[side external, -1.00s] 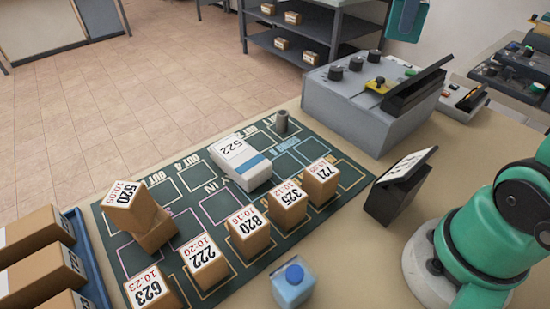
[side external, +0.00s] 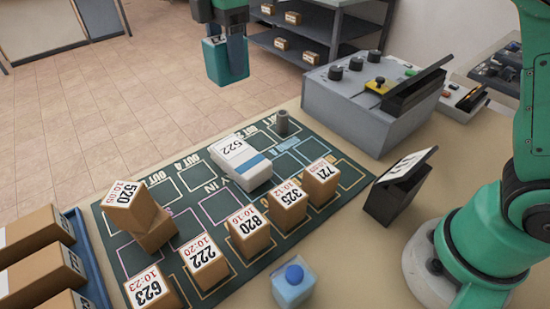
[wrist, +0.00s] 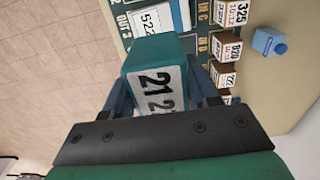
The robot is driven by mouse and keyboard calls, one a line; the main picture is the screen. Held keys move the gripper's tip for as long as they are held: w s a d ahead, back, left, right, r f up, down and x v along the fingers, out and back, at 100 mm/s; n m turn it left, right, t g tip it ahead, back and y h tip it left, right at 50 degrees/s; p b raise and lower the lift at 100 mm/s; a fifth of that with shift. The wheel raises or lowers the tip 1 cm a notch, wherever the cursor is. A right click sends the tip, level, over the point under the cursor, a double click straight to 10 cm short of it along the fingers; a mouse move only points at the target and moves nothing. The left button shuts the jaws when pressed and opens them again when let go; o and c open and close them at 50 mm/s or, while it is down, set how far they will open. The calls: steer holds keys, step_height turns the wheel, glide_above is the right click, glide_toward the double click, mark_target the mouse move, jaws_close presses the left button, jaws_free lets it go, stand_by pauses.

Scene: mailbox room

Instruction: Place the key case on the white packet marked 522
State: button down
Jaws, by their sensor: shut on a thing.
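The key case, a teal box (side external: 226,63), hangs in my gripper (side external: 225,45), which is shut on it. In the wrist view the key case (wrist: 155,72) shows a white label with dark digits, partly hidden by my gripper (wrist: 160,98). The white packet marked 522 (side external: 241,163) lies on the dark green mat, with a blue band across it. It also shows in the wrist view (wrist: 150,20), partly covered by the case. In the side view, the case is held high, above the packet in the picture and apart from it.
Numbered brown boxes (side external: 249,230) stand along the mat (side external: 190,182). One box, 520 (side external: 130,205), rests on another. A grey cylinder (side external: 282,122) stands near the packet. A grey control box (side external: 350,105), a blue-capped bottle (side external: 293,285) and a black stand (side external: 398,187) are nearby.

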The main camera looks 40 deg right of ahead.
step_height(320, 180, down, 16)
steer(key=shift+r, duration=0.25)
steer(key=shift+f, duration=0.1)
steer(key=shift+c, duration=1.2)
jaws_free()
